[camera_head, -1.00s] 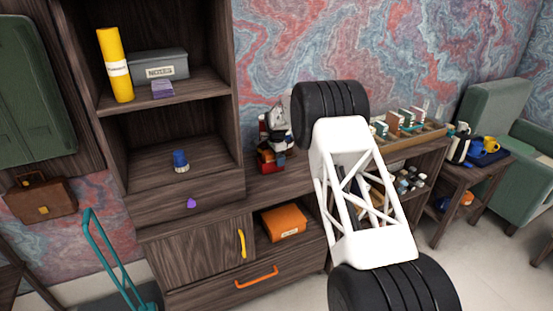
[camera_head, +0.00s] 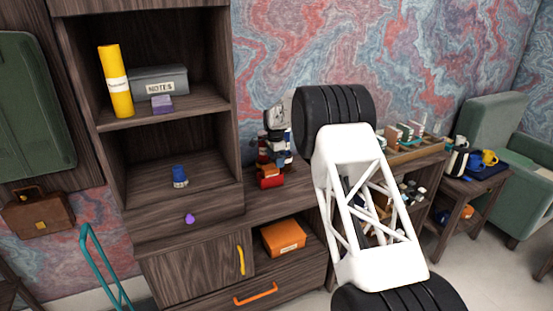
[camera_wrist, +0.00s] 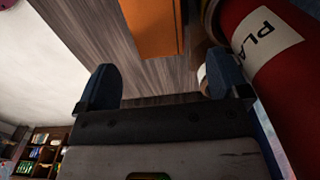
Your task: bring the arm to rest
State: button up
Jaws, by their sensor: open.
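My gripper (camera_wrist: 163,86) shows in the wrist view as two dark blue fingertips standing wide apart. No object is held between them. A red cylinder with a white label (camera_wrist: 268,48) is close beside the right fingertip. An orange surface (camera_wrist: 152,22) lies beyond the fingers, at the top of the view. In the head view my white and black arm reaches across the middle and right. The gripper's fingers cannot be made out there.
Red items (camera_head: 270,178) stand on the wooden counter left of my arm. An orange box (camera_head: 283,238) sits in the open compartment below. A yellow tube (camera_head: 115,82) and a grey NOTES box (camera_head: 160,82) stand on the shelf. A wooden organiser (camera_head: 415,150) is at right.

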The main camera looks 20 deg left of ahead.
jog(key=s+d+r+n, duration=0.1)
jog(key=s+d+r, duration=0.3)
jog(key=d+r, duration=0.5)
jog(key=s+d+r+n, duration=0.1)
jog(key=s+d+r, duration=0.2)
jog(key=d+r, duration=0.55)
jog(key=s+d+r+n+t, duration=0.1)
jog(key=s+d+r, duration=0.4)
jog(key=s+d, duration=0.35)
jog(key=s+d+r+n, duration=0.1)
jog(key=s+d+r, duration=0.55)
jog(key=d, duration=0.35)
jog(key=s+d+r+n+t, duration=0.1)
jog(key=s+d, duration=0.6)
jog(key=s, duration=0.3)
jog(key=s+d+r+n, duration=0.1)
jog(key=s+d, duration=0.5)
jog(key=s, duration=0.5)
jog(key=s+d+f+n, duration=0.1)
jog(key=s+d+f, duration=0.1)
jog(key=s, duration=0.6)
jog(key=s+d+f+n, duration=0.1)
jog(key=s+d+f, duration=0.1)
jog(key=s, duration=0.6)
jog(key=s+d+f+n, duration=0.1)
jog(key=s+d+f, duration=0.2)
jog(key=s, duration=0.5)
jog(key=shift+s+d+t, duration=0.25)
jog(key=shift+d+t, duration=0.05)
jog(key=shift+d, duration=0.45)
